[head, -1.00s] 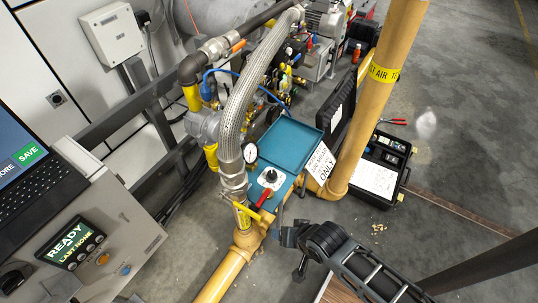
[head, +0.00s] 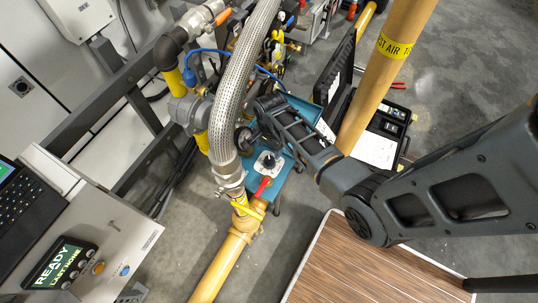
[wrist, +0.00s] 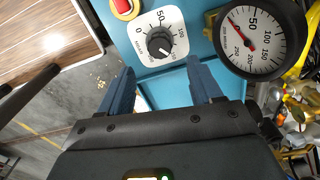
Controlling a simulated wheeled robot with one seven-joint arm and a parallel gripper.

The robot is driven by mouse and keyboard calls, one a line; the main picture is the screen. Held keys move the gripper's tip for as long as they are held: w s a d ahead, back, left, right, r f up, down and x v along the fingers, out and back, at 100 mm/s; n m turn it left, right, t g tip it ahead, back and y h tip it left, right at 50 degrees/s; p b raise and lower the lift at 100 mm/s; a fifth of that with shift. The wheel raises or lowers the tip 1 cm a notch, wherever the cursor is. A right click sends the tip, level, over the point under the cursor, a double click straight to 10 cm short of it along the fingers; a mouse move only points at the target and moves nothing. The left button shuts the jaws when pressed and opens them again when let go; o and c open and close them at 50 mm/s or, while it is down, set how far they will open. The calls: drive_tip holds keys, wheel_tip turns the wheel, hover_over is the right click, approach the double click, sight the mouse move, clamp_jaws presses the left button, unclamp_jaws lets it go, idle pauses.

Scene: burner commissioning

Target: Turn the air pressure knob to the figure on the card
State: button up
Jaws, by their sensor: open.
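The black air pressure knob (wrist: 160,45) sits on a white dial plate (wrist: 142,24) with figures around it, including 0 and 50. Its pale mark appears to point to the lower right in the wrist view. The knob also shows in the head view (head: 268,162). My gripper (wrist: 160,79) is open and empty, its two blue fingers apart and short of the knob in the picture. A round gauge (wrist: 262,55) is to the knob's right; its red needle points upper left. A white card (head: 326,130) is partly hidden by my arm, its figure unreadable.
A red button (wrist: 124,7) is near the dial plate. A braided hose (head: 239,95) and yellow pipe (head: 222,265) run beside the teal box. A wooden tabletop (head: 365,265) is at lower right.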

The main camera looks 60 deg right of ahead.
sight(269, 159)
drive_tip(key=shift+f+b, duration=0.8)
drive_tip(key=shift+f, duration=3.05)
drive_tip(key=c, duration=1)
